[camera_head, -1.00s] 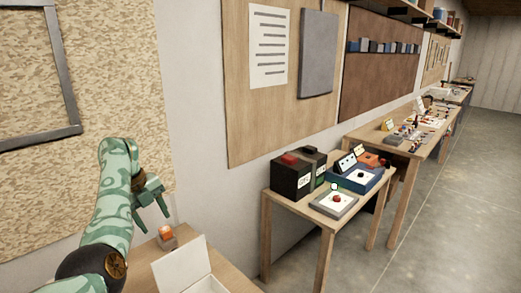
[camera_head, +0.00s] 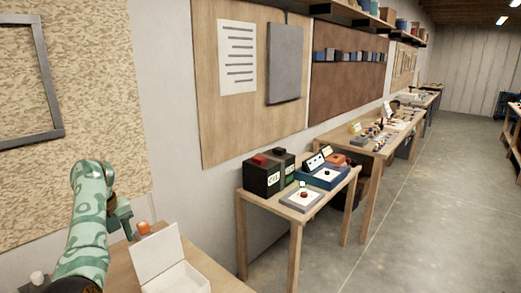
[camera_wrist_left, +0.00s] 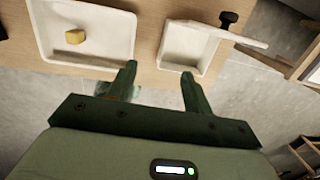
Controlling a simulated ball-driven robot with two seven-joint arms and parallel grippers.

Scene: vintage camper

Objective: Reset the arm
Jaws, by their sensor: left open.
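My left arm comes in from the left in the head view, patterned in pale and dark green. Its gripper (camera_head: 122,216) hangs beside the near wooden table, left of an open white box (camera_head: 178,272). In the left wrist view, the two fingers of the gripper (camera_wrist_left: 158,72) are apart with nothing between them. They point toward the tabletop, between a white tray (camera_wrist_left: 60,52) and the white box with its raised lid (camera_wrist_left: 190,45). My right gripper is not in view.
A yellow block (camera_wrist_left: 75,37) lies in the tray. A small orange object (camera_head: 144,227) stands behind the white box. A second table (camera_head: 250,197) holds black boxes (camera_head: 262,178) and a blue case (camera_head: 322,178).

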